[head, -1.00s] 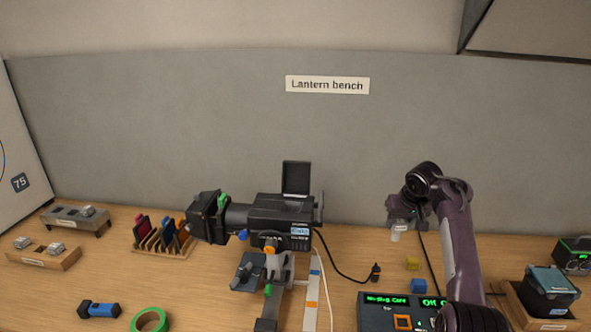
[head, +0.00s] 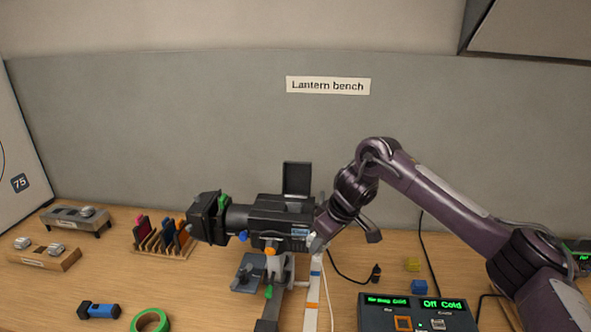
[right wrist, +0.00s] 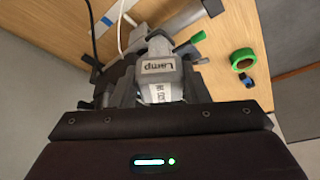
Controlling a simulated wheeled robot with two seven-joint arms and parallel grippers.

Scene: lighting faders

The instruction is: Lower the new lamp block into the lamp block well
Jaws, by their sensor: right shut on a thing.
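The dark lantern (head: 272,214) stands on the bench with a black flap (head: 297,178) raised at its top. The opening of the lamp block well cannot be made out in either view. My right gripper (head: 316,241) is at the lantern's right end, close against its body in the picture. In the right wrist view, the grey lamp block (right wrist: 160,72), labelled "Lamp", is between the fingers of my right gripper, which is shut on it. In the head view the block is mostly hidden by the gripper. I cannot tell whether it touches the lantern. My left gripper is out of view.
A control box (head: 417,312) reading "Off Cold" stands at the front right. A black cable runs right of the lantern. Green tape (head: 150,320) and a blue torch (head: 99,310) lie front left.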

